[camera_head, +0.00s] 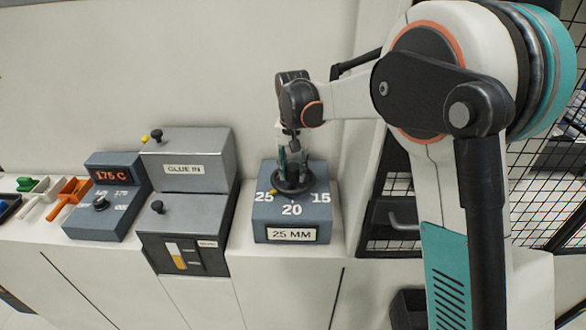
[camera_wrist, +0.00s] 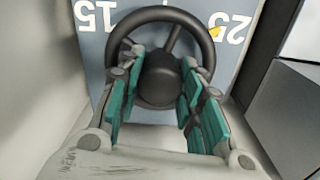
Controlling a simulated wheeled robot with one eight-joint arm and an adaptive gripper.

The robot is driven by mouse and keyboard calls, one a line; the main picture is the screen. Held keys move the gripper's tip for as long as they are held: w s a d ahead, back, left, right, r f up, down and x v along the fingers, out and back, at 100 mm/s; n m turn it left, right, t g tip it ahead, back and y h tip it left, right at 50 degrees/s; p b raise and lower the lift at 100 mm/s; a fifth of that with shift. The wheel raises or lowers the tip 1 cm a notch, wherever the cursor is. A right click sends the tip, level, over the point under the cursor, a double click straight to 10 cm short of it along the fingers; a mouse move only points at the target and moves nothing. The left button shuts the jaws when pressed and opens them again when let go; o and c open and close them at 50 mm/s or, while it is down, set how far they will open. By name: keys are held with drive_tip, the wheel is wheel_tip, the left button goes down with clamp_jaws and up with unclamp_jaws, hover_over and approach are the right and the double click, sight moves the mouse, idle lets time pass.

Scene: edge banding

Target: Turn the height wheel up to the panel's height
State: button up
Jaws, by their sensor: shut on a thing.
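The height wheel (camera_head: 293,184) is a dark handwheel on top of a blue-grey box (camera_head: 265,218). The box is marked 25, 20 and 15, and its front label (camera_head: 292,234) reads 25 MM. A yellow pointer (camera_head: 273,191) sits by the 25; it also shows against the 25 in the wrist view (camera_wrist: 215,31). My gripper (camera_head: 292,160) points down onto the wheel. In the wrist view my gripper (camera_wrist: 158,95) has its teal-padded fingers inside the rim, shut on the wheel's dark hub (camera_wrist: 159,79). No panel can be made out.
Left of the wheel box stand a grey GLUE IN unit (camera_head: 186,160) with black knobs and a control box (camera_head: 104,205) showing 175 C. Orange and green tools (camera_head: 68,196) lie at far left.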

sight(293, 165)
drive_tip(key=shift+m, duration=0.6)
drive_tip(key=o, duration=1.1)
drive_tip(key=shift+c, duration=0.2)
wheel_tip(293, 165, up, 12)
